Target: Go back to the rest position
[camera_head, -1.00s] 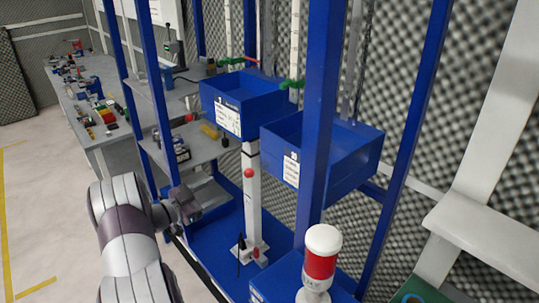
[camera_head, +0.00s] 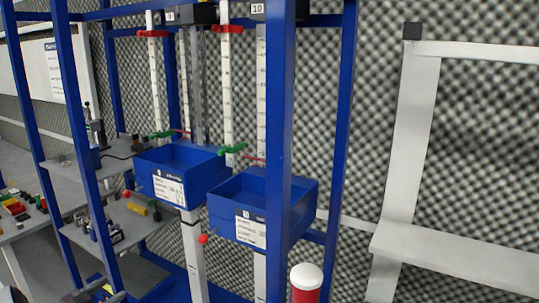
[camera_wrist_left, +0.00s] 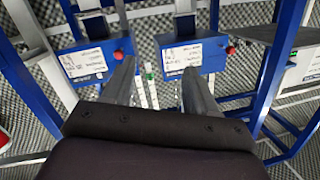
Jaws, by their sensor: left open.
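My left gripper (camera_wrist_left: 159,66) shows in the left wrist view with its two grey fingers spread wide. Nothing is between the fingers; the blue rack and its labelled bins stand beyond them. In the head view only small dark parts, probably of my left gripper, show at the bottom left edge (camera_head: 78,296), and its fingers are hard to make out there. My right gripper is in neither view.
A blue rack frame (camera_head: 280,130) holds two blue bins, one left (camera_head: 172,165) and one right (camera_head: 245,210), with red and green clips above. A red-and-white beacon (camera_head: 306,280) stands in front. Grey shelves (camera_head: 100,165) are at left; a white frame (camera_head: 415,150) is at right.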

